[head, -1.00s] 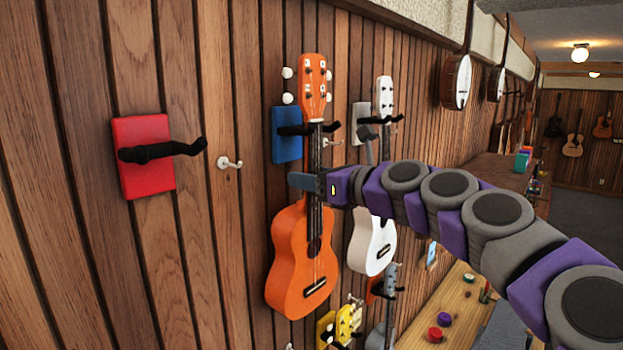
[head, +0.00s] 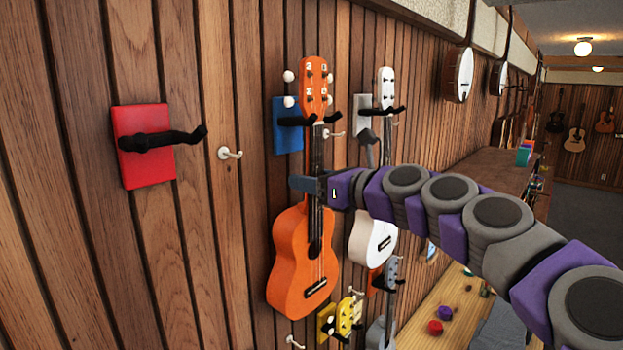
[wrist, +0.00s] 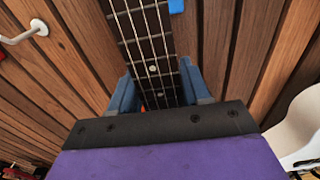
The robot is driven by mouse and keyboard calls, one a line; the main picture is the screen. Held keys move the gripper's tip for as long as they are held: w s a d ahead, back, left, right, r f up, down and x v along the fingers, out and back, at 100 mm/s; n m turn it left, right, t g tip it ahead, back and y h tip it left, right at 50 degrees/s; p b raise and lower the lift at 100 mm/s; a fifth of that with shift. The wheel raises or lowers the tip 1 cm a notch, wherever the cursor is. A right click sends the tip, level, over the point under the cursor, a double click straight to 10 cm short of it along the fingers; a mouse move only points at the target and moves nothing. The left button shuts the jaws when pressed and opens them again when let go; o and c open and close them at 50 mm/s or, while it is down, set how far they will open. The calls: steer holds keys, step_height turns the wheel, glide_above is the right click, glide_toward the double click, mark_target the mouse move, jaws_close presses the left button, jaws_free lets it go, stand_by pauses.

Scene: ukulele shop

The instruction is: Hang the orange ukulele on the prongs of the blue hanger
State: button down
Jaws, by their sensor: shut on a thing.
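The orange ukulele (head: 300,262) is upright in front of the wall in the head view. Its headstock (head: 316,85) is just above the black prongs of the blue hanger (head: 287,127), with the neck between the prongs. I cannot tell whether the headstock rests on them. My gripper (head: 310,185) is shut on the ukulele's neck below the hanger. In the wrist view the blue-grey fingers (wrist: 160,92) stand on both sides of the fretboard (wrist: 146,45). A corner of the blue hanger plate (wrist: 176,6) shows at the top there.
A red hanger (head: 146,145) is empty at the left. A white ukulele (head: 372,238) hangs on a light grey hanger at the right, close to my arm. A yellow hanger and ukulele (head: 344,316) are below. White hooks (head: 229,153) stick out of the wall.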

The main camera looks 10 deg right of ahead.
steer(key=shift+s+d+p, duration=0.3)
steer(key=shift+s+d, duration=0.2)
steer(key=shift+s, duration=0.05)
stand_by(0.6)
steer(key=shift+c, duration=2.2)
jaws_free()
steer(key=shift+d, duration=0.1)
steer(key=shift+v, duration=0.95)
steer(key=shift+s, duration=0.1)
steer(key=shift+v, duration=1.2)
